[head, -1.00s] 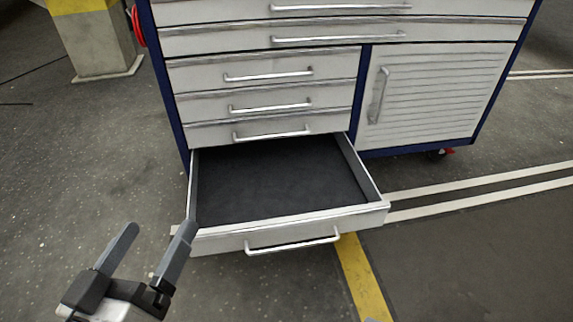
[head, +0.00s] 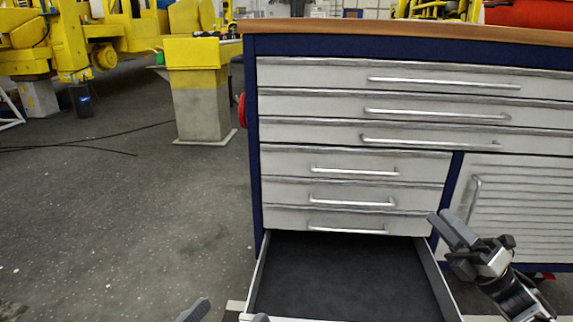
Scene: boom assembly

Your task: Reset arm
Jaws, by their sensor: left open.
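My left gripper (head: 225,313) shows only as fingertips at the bottom edge of the head view. The fingertips are apart with nothing seen between them, near the front left of the open drawer. My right gripper (head: 440,222) is at the right, in front of the cabinet by the open drawer's right side. Its fingers lie close together and nothing shows between them. The bottom drawer (head: 345,270) is pulled out and its dark floor looks empty. Its front panel is mostly out of the frame.
The tool cabinet (head: 355,162) has several closed drawers, a slatted door (head: 520,205) and a wooden top (head: 400,30). A yellow-topped concrete post (head: 201,105) stands to the left. Yellow machinery (head: 110,35) is behind.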

